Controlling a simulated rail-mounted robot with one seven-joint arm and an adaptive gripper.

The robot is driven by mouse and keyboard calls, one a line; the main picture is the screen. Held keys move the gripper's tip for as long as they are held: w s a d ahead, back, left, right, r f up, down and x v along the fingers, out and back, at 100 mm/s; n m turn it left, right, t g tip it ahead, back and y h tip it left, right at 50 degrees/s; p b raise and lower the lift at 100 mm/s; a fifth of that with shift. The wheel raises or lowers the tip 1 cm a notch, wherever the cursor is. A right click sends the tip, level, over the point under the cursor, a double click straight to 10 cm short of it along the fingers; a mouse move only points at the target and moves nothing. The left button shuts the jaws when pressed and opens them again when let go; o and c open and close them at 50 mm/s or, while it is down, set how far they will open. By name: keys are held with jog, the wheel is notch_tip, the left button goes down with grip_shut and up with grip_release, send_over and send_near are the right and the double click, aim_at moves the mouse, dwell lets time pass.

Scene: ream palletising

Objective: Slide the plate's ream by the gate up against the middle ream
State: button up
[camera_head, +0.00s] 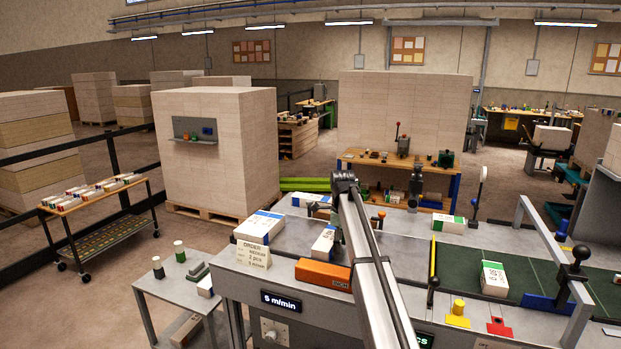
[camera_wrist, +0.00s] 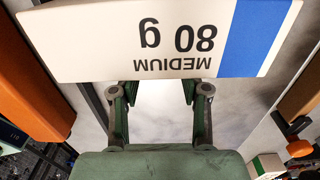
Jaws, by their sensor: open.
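A white ream with a blue end (camera_head: 323,242) lies on the grey plate (camera_head: 290,250). My gripper (camera_head: 338,230) is beside it, partly hidden by my arm. In the wrist view my open gripper (camera_wrist: 160,92) has empty space between its fingers. The ream's printed side (camera_wrist: 150,45), "MEDIUM 80 g", lies just past the fingertips; contact cannot be told. Another blue-marked ream (camera_head: 260,227) lies to the left. A green-marked ream (camera_head: 494,279) lies on the green belt, and another (camera_head: 448,223) lies farther back. I cannot tell for sure which part is the gate.
A yellow bar (camera_head: 434,258) and a metal frame (camera_head: 545,228) stand to the right. Grey surface between my arm and the bar is clear.

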aim_at(293, 241)
jog(key=shift+w+a+p, duration=0.1)
jog(key=shift+w+a, duration=0.85)
jog(key=shift+a, duration=1.5)
jog(key=shift+w+a+p, duration=0.15)
jog(key=shift+w+a, duration=0.8)
jog(key=shift+a, duration=1.45)
jog(key=shift+w+a+p, duration=0.1)
jog(key=shift+w+a, duration=0.85)
jog(key=shift+a, duration=1.5)
jog(key=shift+w+a, duration=0.35)
jog(key=shift+a, duration=0.5)
jog(key=shift+d, duration=0.15)
jog(key=shift+r, duration=0.1)
jog(key=shift+r+p, duration=0.75)
jog(key=shift+r, duration=0.7)
jog(key=shift+s+d+r+p, duration=0.15)
jog(key=shift+d+r+p, duration=0.15)
jog(key=shift+r, duration=0.35)
jog(key=shift+s+d+r+p, duration=0.1)
jog(key=shift+d+r+p, duration=0.2)
jog(key=shift+r, duration=0.35)
jog(key=shift+s+d+r+p, duration=0.2)
jog(key=shift+d+r, duration=0.1)
jog(key=shift+r, duration=0.35)
